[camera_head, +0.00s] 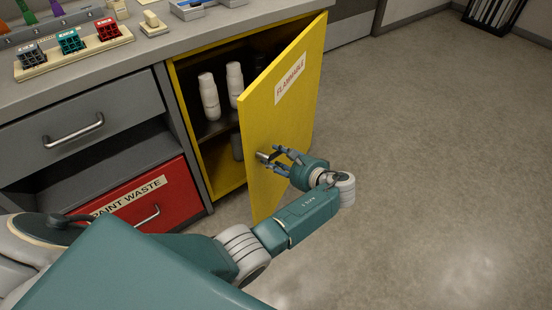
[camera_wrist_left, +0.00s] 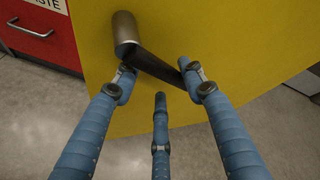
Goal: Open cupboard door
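The yellow cupboard door (camera_head: 268,125), with a "FLAMMABLE" label, stands partly open, swung out from the yellow cupboard frame (camera_head: 188,120). Its metal handle (camera_head: 263,156) is on the outer face near the free edge. My left gripper (camera_head: 279,154) is at this handle. In the left wrist view, the handle (camera_wrist_left: 125,32) has a round metal post and a dark bar. My gripper's blue fingers (camera_wrist_left: 156,72) are spread apart, with two tips by the bar; whether they press on it is unclear. My right gripper is not in view.
A grey drawer (camera_head: 75,125) and a red "paint waste" drawer (camera_head: 145,200) are at left. The countertop (camera_head: 170,45) holds small racks. The floor (camera_head: 430,150) to the right is clear.

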